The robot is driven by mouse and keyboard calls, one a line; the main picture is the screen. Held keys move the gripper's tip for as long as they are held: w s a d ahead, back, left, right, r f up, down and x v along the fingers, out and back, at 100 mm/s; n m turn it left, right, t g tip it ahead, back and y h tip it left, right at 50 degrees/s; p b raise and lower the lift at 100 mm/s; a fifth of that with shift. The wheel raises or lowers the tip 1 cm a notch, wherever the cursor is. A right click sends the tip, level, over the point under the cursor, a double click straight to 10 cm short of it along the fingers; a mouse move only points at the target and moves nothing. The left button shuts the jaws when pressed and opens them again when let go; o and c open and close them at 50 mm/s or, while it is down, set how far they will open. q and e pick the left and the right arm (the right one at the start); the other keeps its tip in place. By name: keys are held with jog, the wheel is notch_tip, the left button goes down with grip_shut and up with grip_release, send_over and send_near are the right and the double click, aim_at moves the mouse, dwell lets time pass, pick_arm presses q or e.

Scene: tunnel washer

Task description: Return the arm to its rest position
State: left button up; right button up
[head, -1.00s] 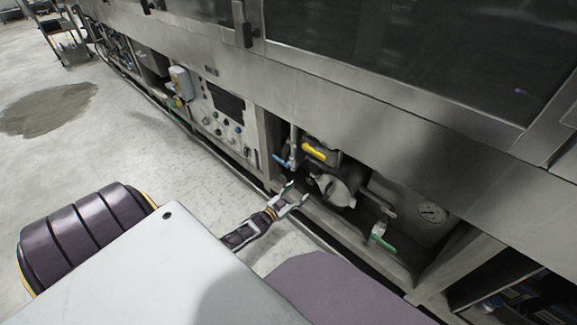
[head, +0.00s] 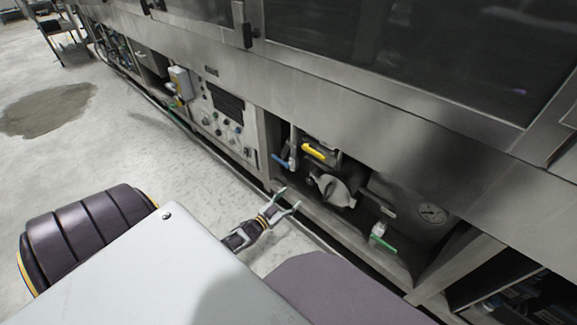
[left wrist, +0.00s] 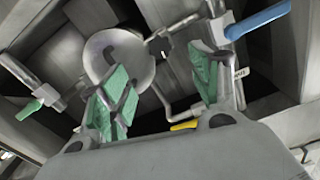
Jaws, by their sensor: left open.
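My left gripper (head: 287,200) is open and empty in the head view, in front of the washer's lower bay and apart from its fittings. In the left wrist view its green-padded fingers (left wrist: 165,90) are spread, with nothing between them. Part of my left arm is hidden behind my own body. A round metal cap (head: 335,190) sits in the bay beyond the fingers; it also shows in the left wrist view (left wrist: 118,58). My right gripper is not in view.
Around the cap are a yellow-handled valve (head: 314,152), a blue-handled valve (head: 281,160) and a green-handled valve (head: 383,243). A control panel (head: 222,115) lies left of the bay. The floor (head: 120,150) at left is clear.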

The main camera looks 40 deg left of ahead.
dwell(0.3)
pick_arm(q)
notch_tip(320, 180, down, 8)
jog(key=s+a+g+y, duration=0.1)
jog(key=a+g+y, duration=0.15)
jog(key=g, duration=0.25)
jog(key=s+d+r+g+h, duration=0.25)
jog(key=s+d+r, duration=0.35)
jog(key=d+r, duration=0.55)
jog(key=s+d+r+g+h, duration=0.1)
jog(key=s+d+r+g, duration=0.55)
jog(key=d, duration=0.85)
jog(key=s+d+f+p, duration=0.1)
jog(key=s+d+f, duration=0.1)
jog(key=s, duration=0.4)
jog(key=shift+s+d+f+n+h, duration=0.2)
jog(key=shift+s+f+n+h, duration=0.1)
jog(key=shift+s+f+n, duration=0.1)
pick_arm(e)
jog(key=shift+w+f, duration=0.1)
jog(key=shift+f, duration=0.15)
